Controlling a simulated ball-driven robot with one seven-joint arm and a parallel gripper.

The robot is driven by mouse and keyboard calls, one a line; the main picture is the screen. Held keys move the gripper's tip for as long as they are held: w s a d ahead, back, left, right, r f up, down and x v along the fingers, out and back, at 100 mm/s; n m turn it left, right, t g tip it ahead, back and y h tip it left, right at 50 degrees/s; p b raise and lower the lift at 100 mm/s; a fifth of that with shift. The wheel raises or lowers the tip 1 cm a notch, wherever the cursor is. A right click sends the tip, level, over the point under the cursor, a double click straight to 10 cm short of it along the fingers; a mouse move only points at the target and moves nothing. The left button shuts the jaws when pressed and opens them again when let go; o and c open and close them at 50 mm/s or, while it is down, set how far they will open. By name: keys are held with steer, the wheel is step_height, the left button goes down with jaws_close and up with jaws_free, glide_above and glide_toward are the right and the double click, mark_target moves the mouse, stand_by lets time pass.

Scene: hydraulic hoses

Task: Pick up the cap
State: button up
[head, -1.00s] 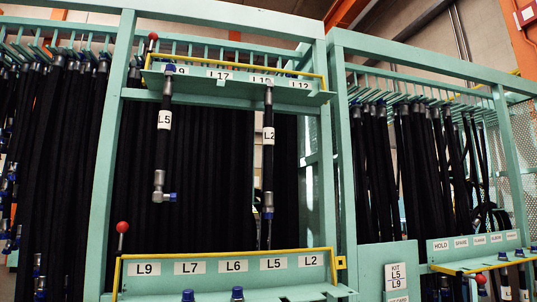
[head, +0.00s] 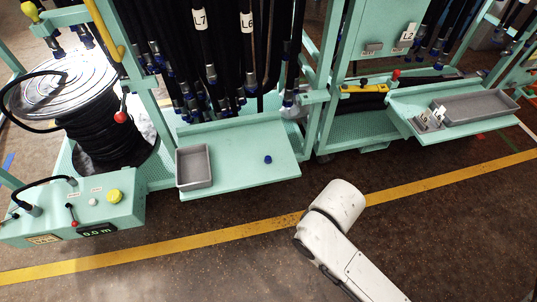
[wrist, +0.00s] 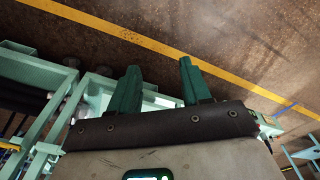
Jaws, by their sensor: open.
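A small blue cap (head: 268,160) lies on a light green shelf (head: 235,182) in the head view, right of a grey tray. In the wrist view my gripper (wrist: 158,82) has its two dark green fingers apart, with nothing between them. It points over the floor and the green frames. The gripper itself is not visible in the head view, where only my white arm shows at the lower right, in front of and right of the shelf. I cannot make out the cap in the wrist view.
A grey tray (head: 194,166) sits on the shelf's left side. Black hoses (head: 203,50) hang just behind the shelf. A hose reel (head: 103,125) and control box (head: 72,216) stand left. Another shelf with a grey bin (head: 475,106) is right. Floor in front is clear.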

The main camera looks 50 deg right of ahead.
steer(key=shift+o, duration=0.2)
stand_by(0.3)
steer(key=shift+o, duration=0.7)
steer(key=shift+w+f, duration=0.15)
steer(key=shift+f, duration=0.05)
steer(key=w+f+t+b, duration=0.1)
steer(key=w+f, duration=0.1)
steer(key=w+d+f+t+b, duration=0.1)
steer(key=w+f, duration=0.1)
steer(key=w+d+f+t+b, duration=0.1)
steer(key=w+f+b, duration=0.1)
steer(key=shift+w+d+m, duration=0.1)
steer(key=shift+w+m, duration=0.2)
steer(key=shift+w, duration=0.05)
steer(key=m+t+h+b, duration=0.3)
steer(key=t+h+b, duration=0.2)
steer(key=t+b, duration=0.4)
glide_toward(268, 158)
steer(key=b+x, duration=0.2)
steer(key=x, duration=0.7)
steer(key=shift+r, duration=0.1)
steer(key=shift+c, duration=0.2)
